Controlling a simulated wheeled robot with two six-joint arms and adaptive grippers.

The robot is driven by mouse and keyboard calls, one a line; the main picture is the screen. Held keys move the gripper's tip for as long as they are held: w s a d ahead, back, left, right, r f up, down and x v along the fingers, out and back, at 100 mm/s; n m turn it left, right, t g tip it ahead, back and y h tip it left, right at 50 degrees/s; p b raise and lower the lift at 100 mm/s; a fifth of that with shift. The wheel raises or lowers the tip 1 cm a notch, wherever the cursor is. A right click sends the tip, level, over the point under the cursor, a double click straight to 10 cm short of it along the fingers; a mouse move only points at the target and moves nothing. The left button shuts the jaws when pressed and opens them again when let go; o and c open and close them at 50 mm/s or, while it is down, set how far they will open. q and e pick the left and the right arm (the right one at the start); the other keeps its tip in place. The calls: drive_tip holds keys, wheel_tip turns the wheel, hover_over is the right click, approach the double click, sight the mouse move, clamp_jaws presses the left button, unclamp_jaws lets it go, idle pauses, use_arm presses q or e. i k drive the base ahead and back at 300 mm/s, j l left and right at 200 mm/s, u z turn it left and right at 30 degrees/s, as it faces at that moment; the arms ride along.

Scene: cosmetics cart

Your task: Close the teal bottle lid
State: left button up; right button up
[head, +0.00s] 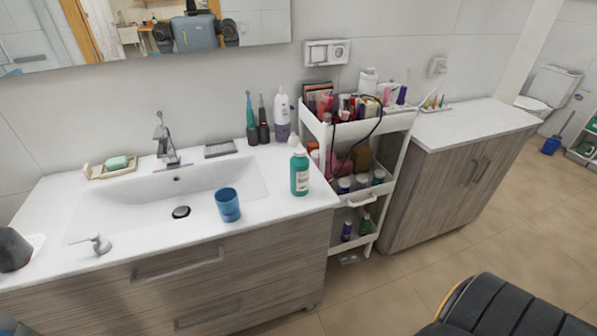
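The teal bottle (300,176) stands upright at the right end of the white sink counter, with a white label facing forward. Its white top (299,152) is small in the picture. A rounded white lid part (292,141) shows above and slightly left of the neck and looks flipped up, but the hinge is too small to make out. No gripper can be made out in the head view, and nothing touches the bottle.
A blue cup (228,204) stands left of the bottle by the basin (135,203). Electric toothbrushes (251,125) and a white-and-purple bottle (281,118) stand behind. A crowded white cart (366,128) is to the right.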

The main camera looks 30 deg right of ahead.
sight(294, 140)
drive_tip(key=i+j, duration=0.65)
drive_tip(key=l+z, duration=0.1)
drive_tip(key=z, duration=1.55)
